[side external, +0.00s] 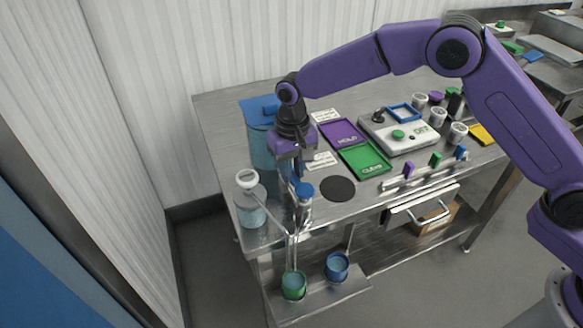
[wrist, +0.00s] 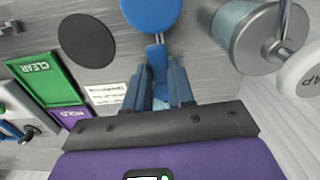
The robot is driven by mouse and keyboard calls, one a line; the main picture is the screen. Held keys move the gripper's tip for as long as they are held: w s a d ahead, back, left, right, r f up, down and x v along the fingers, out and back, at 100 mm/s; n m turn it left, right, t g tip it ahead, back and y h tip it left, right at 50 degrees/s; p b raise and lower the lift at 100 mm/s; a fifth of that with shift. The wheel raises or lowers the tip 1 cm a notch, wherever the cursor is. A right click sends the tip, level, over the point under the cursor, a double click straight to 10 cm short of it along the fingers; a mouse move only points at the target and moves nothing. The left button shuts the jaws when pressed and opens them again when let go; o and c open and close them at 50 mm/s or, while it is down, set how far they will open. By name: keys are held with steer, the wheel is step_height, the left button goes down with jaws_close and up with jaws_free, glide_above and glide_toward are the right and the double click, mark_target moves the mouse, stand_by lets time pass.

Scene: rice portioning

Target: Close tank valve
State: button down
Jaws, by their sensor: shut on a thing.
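The tank (side external: 262,150) is a translucent blue container with a blue lid at the left end of the steel table, partly behind my gripper. The valve (side external: 303,190) has a round blue top and stands near the table's front left edge. In the wrist view the round blue top (wrist: 151,12) is at the upper middle, and a blue lever (wrist: 157,56) reaches from it to between my fingers. My gripper (side external: 295,178) points down and is shut on that lever; its two blue fingers (wrist: 161,82) also show in the wrist view. The lever's end is partly hidden.
A black disc (side external: 338,189) and purple and green trays (side external: 364,160) lie to the right.

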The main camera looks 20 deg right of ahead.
steer(key=n, duration=0.2)
steer(key=d+n, duration=0.1)
steer(key=n, duration=0.1)
steer(key=shift+w+d+n, duration=0.1)
steer(key=shift+w+n, duration=0.1)
steer(key=shift+n, duration=0.2)
steer(key=n, duration=0.3)
steer(key=d+n, duration=0.1)
steer(key=shift+w+n, duration=0.3)
steer(key=shift+w, duration=0.1)
steer(key=n, duration=0.2)
steer(key=w+n, duration=0.1)
steer(key=n, duration=0.1)
steer(key=shift+d, duration=0.2)
steer(key=shift+w+r+n, duration=0.1)
steer(key=shift+w+n, duration=0.15)
steer(key=shift+n, duration=0.7)
steer(key=shift+w+n, duration=0.2)
steer(key=shift+n, duration=0.75)
steer(key=c, duration=1)
jaws_free()
steer(key=shift+o, duration=0.2)
steer(key=shift+d, duration=0.1)
step_height(320, 180, up, 17)
steer(key=shift+r, duration=0.2)
